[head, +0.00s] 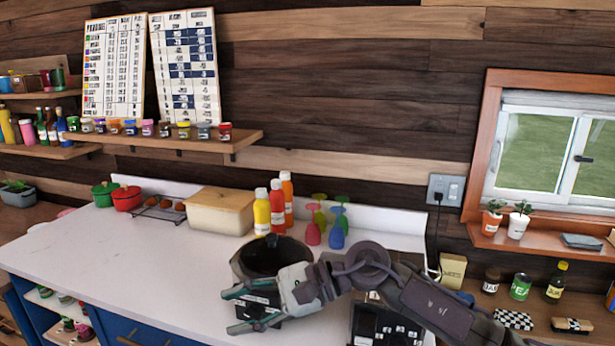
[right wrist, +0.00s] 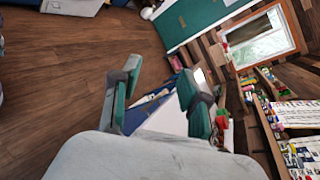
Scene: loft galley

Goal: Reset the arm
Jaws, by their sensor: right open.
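My right gripper (head: 240,308) reaches in from the right in the head view, above the front part of the white counter (head: 90,245). Its fingers point left and stand apart, with nothing between them. In the right wrist view the two green-padded fingers (right wrist: 160,98) are also spread and empty. A black pot or cooker (head: 268,256) stands on the counter directly behind the gripper in the picture, partly hidden by it. I cannot tell how far apart they are. My left gripper is not in view.
A cream bin (head: 218,212), sauce bottles (head: 277,205) and colored glasses (head: 337,228) stand along the counter's back. Red (head: 127,198) and green (head: 104,194) pots are at the back left. A black appliance (head: 385,328) sits below my right arm. The counter's left front is clear.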

